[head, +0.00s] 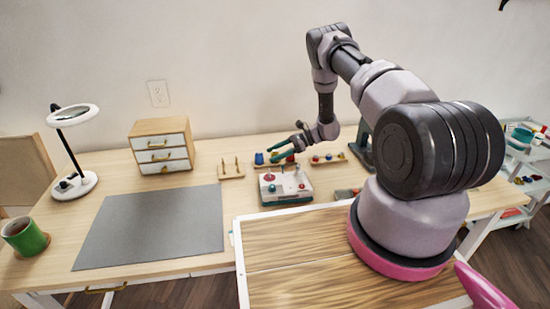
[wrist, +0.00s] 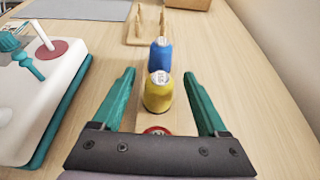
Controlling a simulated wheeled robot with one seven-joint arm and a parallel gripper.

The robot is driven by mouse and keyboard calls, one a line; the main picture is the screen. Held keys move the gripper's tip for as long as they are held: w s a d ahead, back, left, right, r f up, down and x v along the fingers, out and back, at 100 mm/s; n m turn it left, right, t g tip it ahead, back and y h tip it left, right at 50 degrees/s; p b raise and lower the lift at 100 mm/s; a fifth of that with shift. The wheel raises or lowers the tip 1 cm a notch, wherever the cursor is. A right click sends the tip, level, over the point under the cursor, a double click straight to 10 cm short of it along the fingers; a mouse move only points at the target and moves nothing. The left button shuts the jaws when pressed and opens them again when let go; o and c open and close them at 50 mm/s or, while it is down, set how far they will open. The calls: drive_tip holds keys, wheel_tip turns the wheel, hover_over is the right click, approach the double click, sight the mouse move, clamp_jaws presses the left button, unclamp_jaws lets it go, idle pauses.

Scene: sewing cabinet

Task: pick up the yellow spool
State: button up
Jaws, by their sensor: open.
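The yellow spool (wrist: 158,94) stands upright on a narrow wooden base in the wrist view, with a pale top. My gripper (wrist: 160,76) is open, with one teal finger to the left of the yellow spool and one to the right. Neither finger appears to touch it. In the head view my gripper (head: 275,157) is low over the back of the desk, and I cannot clearly make out the yellow spool there. A blue spool (wrist: 160,55) stands just beyond the yellow one. A red spool (wrist: 156,131) is partly hidden by the gripper body.
A white and teal machine (wrist: 38,85) is close on the left in the wrist view. A wooden peg stand (wrist: 147,26) is beyond the blue spool. In the head view a drawer box (head: 161,145), lamp (head: 75,183), grey mat (head: 150,228) and green mug (head: 25,237) are on the left.

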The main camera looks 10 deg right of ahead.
clamp_jaws()
